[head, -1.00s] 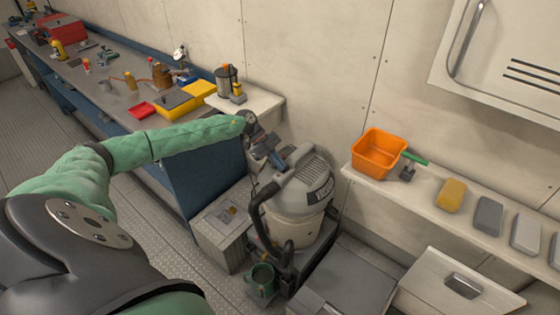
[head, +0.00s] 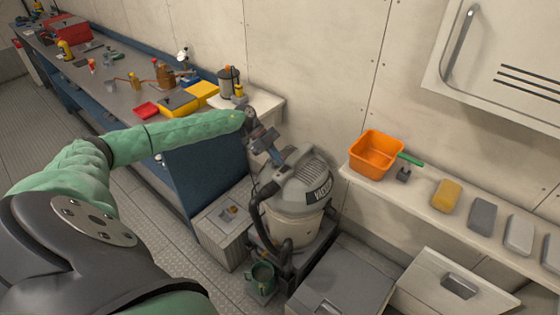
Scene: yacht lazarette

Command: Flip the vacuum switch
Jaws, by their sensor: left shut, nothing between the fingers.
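The vacuum (head: 300,208) is a grey and cream canister with a dark label, standing on a dark base in the middle of the head view. A dark hose curls down its left side. My left gripper (head: 277,157) is shut and empty at the upper left of the vacuum's lid, pointing down toward it. I cannot tell whether the fingertips touch the lid. The switch itself cannot be made out; the gripper may cover it. My right gripper is not in view.
A blue workbench (head: 205,165) with tools and trays runs along the left. A shelf (head: 410,195) at the right holds an orange bin (head: 376,154) and several sponges and blocks. A grey box (head: 222,225) and green mug (head: 261,279) are left of the vacuum.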

